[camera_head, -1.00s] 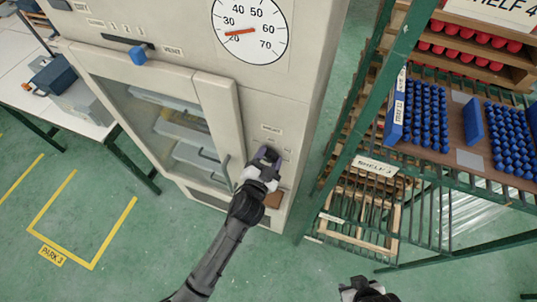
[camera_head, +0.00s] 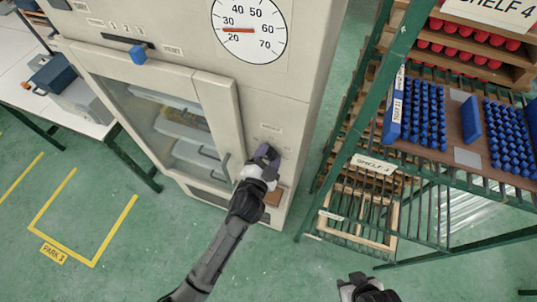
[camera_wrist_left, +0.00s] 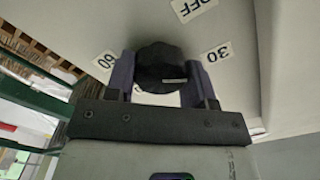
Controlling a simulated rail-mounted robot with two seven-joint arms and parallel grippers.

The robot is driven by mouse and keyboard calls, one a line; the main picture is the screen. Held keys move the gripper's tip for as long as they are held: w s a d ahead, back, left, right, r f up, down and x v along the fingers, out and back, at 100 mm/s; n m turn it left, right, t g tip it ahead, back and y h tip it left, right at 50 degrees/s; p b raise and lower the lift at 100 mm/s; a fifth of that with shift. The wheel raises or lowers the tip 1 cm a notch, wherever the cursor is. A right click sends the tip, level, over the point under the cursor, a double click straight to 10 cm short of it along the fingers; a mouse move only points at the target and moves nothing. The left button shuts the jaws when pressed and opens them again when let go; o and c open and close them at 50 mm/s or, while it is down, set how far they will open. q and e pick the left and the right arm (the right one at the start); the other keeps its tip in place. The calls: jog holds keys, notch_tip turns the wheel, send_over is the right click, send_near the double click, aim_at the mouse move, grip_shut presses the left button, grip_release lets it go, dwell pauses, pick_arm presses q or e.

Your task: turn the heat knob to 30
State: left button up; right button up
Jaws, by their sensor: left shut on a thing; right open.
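The heat knob (camera_wrist_left: 160,68) is a dark round knob on the oven's pale front panel. In the left wrist view it sits between the two fingers of my left gripper (camera_wrist_left: 160,82), which is shut on it. Labels around it read 60 (camera_wrist_left: 104,61) at left, 30 (camera_wrist_left: 217,53) at right and OFF (camera_wrist_left: 190,6) above right. A small pale mark shows on the knob's right side; its exact aim is hard to tell. In the head view my left gripper (camera_head: 266,156) covers the knob. My right gripper (camera_head: 360,287) is open at the bottom edge, away from the oven.
The oven's round dial (camera_head: 249,45) has a red needle pointing left, between 20 and 30. A glass door (camera_head: 175,120) with a handle is left of the knob. A green rack (camera_head: 345,150) with blue and red parts stands close on the right. The floor in front is clear.

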pick_arm(q)
jog(key=o, duration=0.7)
jog(key=shift+o, duration=1.1)
jog(key=shift+s, duration=0.1)
jog(key=v, duration=1.3)
jog(key=shift+s+a+b, duration=0.2)
jog(key=shift+s+b, duration=0.1)
jog(key=shift+b, duration=0.15)
